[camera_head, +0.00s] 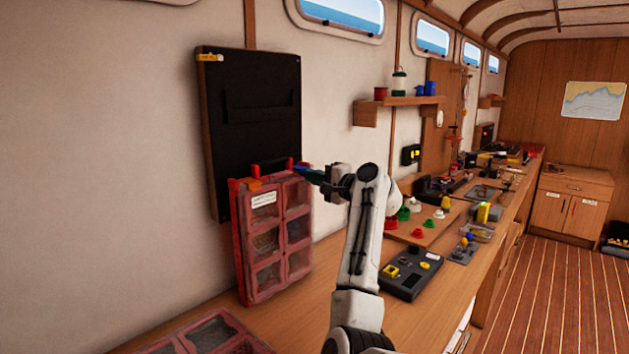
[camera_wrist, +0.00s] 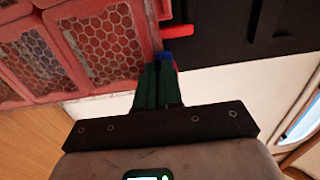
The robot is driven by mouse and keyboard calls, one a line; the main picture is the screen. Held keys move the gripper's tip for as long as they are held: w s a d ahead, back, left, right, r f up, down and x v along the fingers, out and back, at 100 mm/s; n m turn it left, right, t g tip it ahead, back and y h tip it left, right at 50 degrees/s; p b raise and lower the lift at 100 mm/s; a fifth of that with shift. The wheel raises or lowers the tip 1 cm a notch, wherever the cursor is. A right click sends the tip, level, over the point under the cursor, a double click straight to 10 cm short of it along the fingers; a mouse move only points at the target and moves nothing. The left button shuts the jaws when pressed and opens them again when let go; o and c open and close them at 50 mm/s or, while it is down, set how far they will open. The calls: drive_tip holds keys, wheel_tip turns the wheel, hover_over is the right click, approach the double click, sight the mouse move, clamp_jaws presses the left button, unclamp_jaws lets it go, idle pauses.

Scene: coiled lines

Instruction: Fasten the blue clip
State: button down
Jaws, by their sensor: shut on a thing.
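The blue clip (camera_wrist: 166,57) shows as a small blue piece at my fingertips in the wrist view, mostly hidden by the green fingers. My gripper (camera_head: 309,173) is shut on it, at the upper right corner of a red case (camera_head: 241,245). The case has clear-fronted compartments and stands on the bench against a black wall panel (camera_head: 262,90). An orange clip (camera_head: 254,184) sits at the case's top left. Red pegs (camera_head: 290,164) stick out behind its top edge. In the wrist view, a red peg (camera_wrist: 178,30) lies just beyond the clip. I cannot tell whether the clip is fastened.
Another red compartment case (camera_head: 250,344) lies at the bench's near edge. A dark device (camera_head: 411,272) and a board with coloured knobs (camera_head: 420,228) are to the right. A wooden shelf (camera_head: 400,103) is above. The bench (camera_head: 318,285) is bare just right of the standing case.

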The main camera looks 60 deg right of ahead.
drive_tip(key=shift+f, duration=0.1)
drive_tip(key=c, duration=1.3)
unclamp_jaws()
drive_tip(key=b+v, duration=0.1)
drive_tip(key=v, duration=0.9)
drive_tip(key=shift+s+a, duration=0.2)
drive_tip(key=shift+s, duration=0.15)
